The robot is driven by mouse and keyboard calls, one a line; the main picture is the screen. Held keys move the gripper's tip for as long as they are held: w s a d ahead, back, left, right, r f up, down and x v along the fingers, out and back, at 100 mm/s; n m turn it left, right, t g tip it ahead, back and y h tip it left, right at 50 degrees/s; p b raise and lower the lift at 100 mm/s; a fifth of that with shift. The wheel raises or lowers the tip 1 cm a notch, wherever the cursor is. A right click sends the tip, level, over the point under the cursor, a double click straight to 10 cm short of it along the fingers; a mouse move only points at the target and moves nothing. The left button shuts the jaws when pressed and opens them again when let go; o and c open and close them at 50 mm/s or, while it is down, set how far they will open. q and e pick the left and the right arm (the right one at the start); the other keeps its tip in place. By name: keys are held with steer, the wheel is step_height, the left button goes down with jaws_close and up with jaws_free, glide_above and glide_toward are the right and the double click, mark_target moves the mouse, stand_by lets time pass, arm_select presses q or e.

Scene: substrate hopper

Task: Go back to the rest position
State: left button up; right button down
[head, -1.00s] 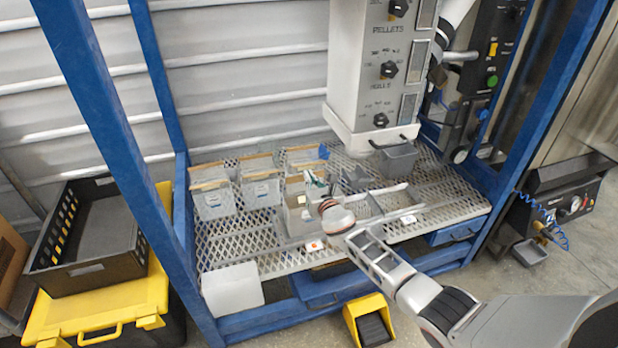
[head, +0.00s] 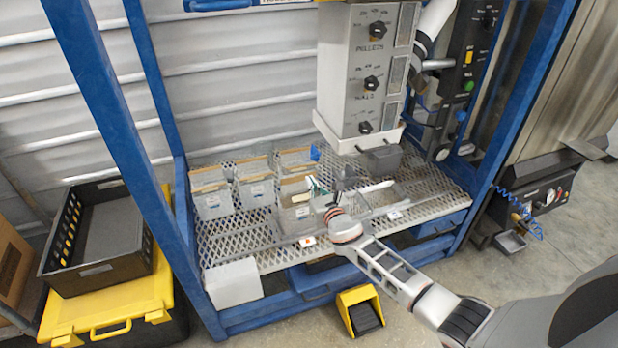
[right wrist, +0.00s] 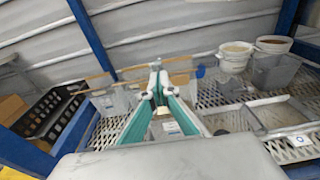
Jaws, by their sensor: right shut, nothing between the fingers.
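My right arm comes in from the lower right over the mesh bench (head: 240,232). My right gripper (head: 320,186) is over the middle of the bench, in front of the clear bins, partly hidden by its own wrist. In the right wrist view its teal-lined fingers (right wrist: 157,72) meet at the tips. It is shut with nothing between the fingers. My left gripper is in neither current view.
Clear bins (head: 213,204) stand close to the gripper. The grey hopper (head: 362,75) hangs behind it, above a grey tub (head: 383,160). Blue frame posts (head: 105,130) flank the bench. A white box (head: 233,283) sits at the front left. A yellow-edged pedal (head: 361,311) is on the floor.

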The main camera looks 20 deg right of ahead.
steer(key=s+a+f+m+g, duration=0.1)
steer(key=s+f+m, duration=0.35)
steer(key=s, duration=0.25)
steer(key=s+a+f+m+g+p, duration=0.1)
steer(key=s+f+m, duration=0.2)
steer(key=s+m, duration=0.35)
steer(key=s+a+f+m+g, duration=0.1)
steer(key=s+f+m, duration=0.35)
steer(key=s, duration=0.35)
steer(key=s+a+f+m+g+y, duration=0.1)
steer(key=s+m+g, duration=0.1)
steer(key=s+m, duration=1.4)
steer(key=s, duration=0.3)
steer(key=shift+s+a+m+g+y, duration=0.15)
steer(key=shift+s+m+g+y, duration=0.15)
steer(key=shift+m+g+y, duration=0.1)
